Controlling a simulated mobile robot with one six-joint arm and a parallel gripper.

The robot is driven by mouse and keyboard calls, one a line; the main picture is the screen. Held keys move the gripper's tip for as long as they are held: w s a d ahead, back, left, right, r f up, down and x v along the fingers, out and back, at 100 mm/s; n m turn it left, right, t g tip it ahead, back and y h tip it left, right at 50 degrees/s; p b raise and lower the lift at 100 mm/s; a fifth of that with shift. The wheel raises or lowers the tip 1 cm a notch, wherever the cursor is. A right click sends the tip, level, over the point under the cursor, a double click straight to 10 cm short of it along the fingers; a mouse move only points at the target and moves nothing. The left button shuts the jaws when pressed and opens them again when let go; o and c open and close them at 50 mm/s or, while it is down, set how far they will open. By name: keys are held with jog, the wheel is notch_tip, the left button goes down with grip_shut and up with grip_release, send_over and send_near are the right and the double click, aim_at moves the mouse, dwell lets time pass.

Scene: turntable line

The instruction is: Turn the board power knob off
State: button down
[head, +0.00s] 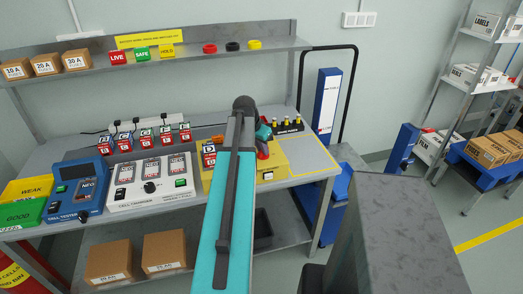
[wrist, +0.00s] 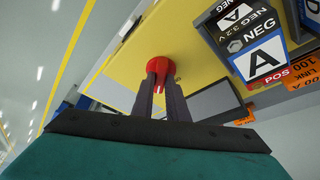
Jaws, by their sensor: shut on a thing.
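The red knob (wrist: 160,70) sits on the face of a yellow board in the wrist view. My gripper (wrist: 160,82) has its two dark fingers closed on the knob, one on each side. In the head view the yellow board (head: 270,173) lies on the bench behind my teal arm. There, a red part of the knob (head: 262,151) shows next to my gripper (head: 264,140), and the arm hides much of the board. Whether the knob points to on or off cannot be read.
A block marked A and NEG (wrist: 262,50) stands close beside the knob, with orange link parts near it. A block marked D (head: 209,153) is left of my arm. A small black rack (head: 288,126) is behind.

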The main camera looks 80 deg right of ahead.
jog(key=n, duration=0.2)
jog(key=n+t, duration=0.1)
jog(key=n, duration=0.1)
jog(key=n+t, duration=0.1)
jog(key=shift+s+a+n, duration=0.15)
jog(key=shift+s+n, duration=0.25)
jog(key=shift+s+f+n+t, duration=0.1)
jog(key=shift+n+t, duration=0.4)
jog(key=shift+n, duration=0.7)
jog(key=shift+s+n+t, duration=0.1)
jog(key=shift+n+t, duration=0.4)
jog(key=shift+n, duration=0.7)
jog(key=c, duration=1.7)
grip_release()
jog(key=shift+c, duration=0.2)
jog(key=shift+w, duration=0.15)
jog(key=shift+r+b, duration=0.25)
jog(key=shift+b, duration=0.05)
jog(key=b+v, duration=0.2)
jog(key=v, duration=1.1)
jog(key=shift+s+r, duration=0.15)
jog(key=shift+s, duration=0.05)
jog(key=shift+a, duration=0.1)
